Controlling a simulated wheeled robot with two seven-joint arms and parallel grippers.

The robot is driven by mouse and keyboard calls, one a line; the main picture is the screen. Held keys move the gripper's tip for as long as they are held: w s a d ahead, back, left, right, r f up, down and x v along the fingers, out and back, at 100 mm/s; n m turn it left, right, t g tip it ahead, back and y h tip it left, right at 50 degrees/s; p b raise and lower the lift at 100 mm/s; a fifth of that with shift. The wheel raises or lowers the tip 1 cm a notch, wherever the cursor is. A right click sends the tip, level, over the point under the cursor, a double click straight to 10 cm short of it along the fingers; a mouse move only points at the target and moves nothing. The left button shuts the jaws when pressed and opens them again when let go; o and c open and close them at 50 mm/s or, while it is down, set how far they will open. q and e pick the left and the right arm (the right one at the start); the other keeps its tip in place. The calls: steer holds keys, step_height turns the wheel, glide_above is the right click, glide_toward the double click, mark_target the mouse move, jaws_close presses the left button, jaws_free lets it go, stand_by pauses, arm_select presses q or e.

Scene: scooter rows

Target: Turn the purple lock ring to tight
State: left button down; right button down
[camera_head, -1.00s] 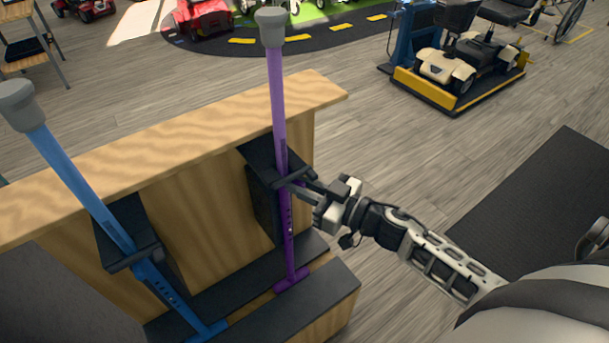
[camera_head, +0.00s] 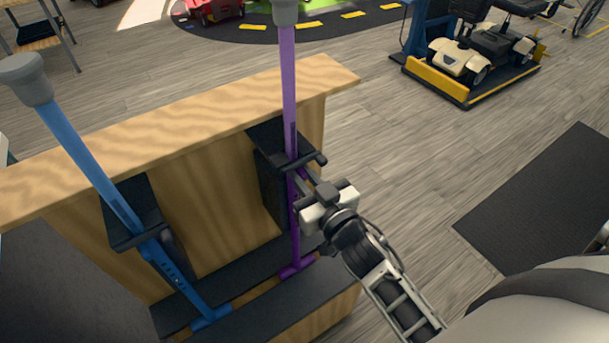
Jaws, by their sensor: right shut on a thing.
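The purple pole (camera_head: 289,95) stands upside down in the wooden stand, its grey rubber foot (camera_head: 286,11) at the top and its purple handle (camera_head: 297,268) at the bottom. A black holder clip (camera_head: 305,160) is around it. My right gripper (camera_head: 301,181) is shut on the purple lock ring just below the clip, on the pole's right side. The fingers and the clip hide most of the ring, so I cannot tell how far it is turned. My left gripper is not in view.
A blue pole (camera_head: 82,150) leans in a second black holder (camera_head: 133,212) at the left. The stand's wooden top (camera_head: 180,120) lies close behind both poles. Grey floor is clear to the right, with a dark mat (camera_head: 545,205) on it. A beige scooter (camera_head: 470,58) stands on a yellow-edged platform.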

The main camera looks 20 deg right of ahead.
steer(key=c, duration=1.4)
jaws_free()
steer(key=s+d+b, duration=0.1)
steer(key=s+b, duration=0.1)
steer(key=s, duration=1.3)
steer(key=shift+s+d+b, duration=0.3)
steer(key=shift+s+b, duration=0.05)
steer(key=shift+s, duration=0.05)
steer(key=a+f+g, duration=0.2)
steer(key=f+g, duration=0.1)
steer(key=f, duration=0.4)
steer(key=a+f+n+g+y, duration=0.1)
steer(key=a+f+g, duration=0.2)
steer(key=f, duration=0.5)
steer(key=shift+w+a+g, duration=0.35)
steer(key=shift+w+g, duration=0.1)
steer(key=shift+g, duration=0.35)
